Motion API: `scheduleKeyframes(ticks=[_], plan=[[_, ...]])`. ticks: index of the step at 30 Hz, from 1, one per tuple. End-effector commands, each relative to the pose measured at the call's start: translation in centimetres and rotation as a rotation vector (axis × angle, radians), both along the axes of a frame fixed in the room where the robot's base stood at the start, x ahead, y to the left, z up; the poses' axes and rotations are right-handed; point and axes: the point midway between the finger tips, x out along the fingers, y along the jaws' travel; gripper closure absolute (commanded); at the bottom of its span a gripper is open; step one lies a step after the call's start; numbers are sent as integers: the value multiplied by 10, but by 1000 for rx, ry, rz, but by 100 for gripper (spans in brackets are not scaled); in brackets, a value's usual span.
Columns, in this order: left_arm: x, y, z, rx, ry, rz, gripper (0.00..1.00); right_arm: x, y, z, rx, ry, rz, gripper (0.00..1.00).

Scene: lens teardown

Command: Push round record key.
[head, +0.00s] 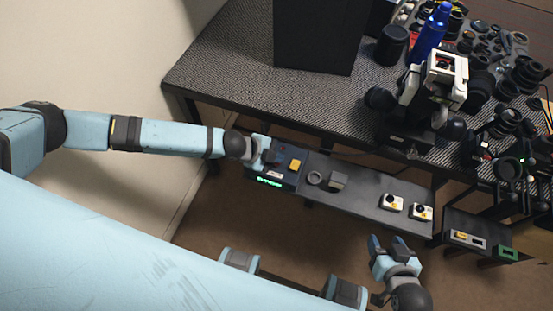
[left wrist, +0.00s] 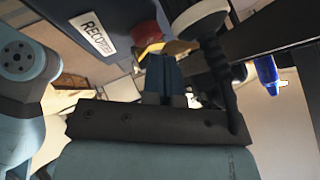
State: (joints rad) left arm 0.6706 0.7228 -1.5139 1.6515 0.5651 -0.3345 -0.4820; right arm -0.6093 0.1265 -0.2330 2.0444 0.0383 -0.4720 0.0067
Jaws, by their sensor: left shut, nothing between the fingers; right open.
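The recorder box (head: 285,182) is dark, with a green lit display (head: 268,181) and a yellow block (head: 295,165) on it. My left gripper (head: 267,155) is shut and empty, over the left part of the box. In the left wrist view its blue fingers (left wrist: 162,75) point towards the box, whose white label (left wrist: 93,33) reads like "RECORDER". A red round part (left wrist: 146,33), likely the record key, shows just beyond the fingertips; I cannot tell whether they touch. In the head view my gripper mostly covers that spot. My right gripper (head: 388,243) is open and empty below the narrow bench.
The narrow dark bench (head: 365,205) holds a grey ring (head: 315,177), a grey block (head: 338,181) and two white button boxes (head: 391,203). Behind it, a textured table (head: 225,75) bears a black box (head: 315,35), a blue bottle (head: 430,32) and many lens parts.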

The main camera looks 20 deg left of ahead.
Motion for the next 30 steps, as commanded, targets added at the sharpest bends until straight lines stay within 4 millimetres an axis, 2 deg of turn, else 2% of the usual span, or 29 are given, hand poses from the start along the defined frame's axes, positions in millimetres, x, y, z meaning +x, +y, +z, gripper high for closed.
scheduleKeyframes(ticks=[22,30], plan=[[0,0,-9,0,1,-1,100,5,3,1,9,-8,-7,45],[0,0,-4,0,1,-1,100,5,3,5,8,-8,-5,45]])
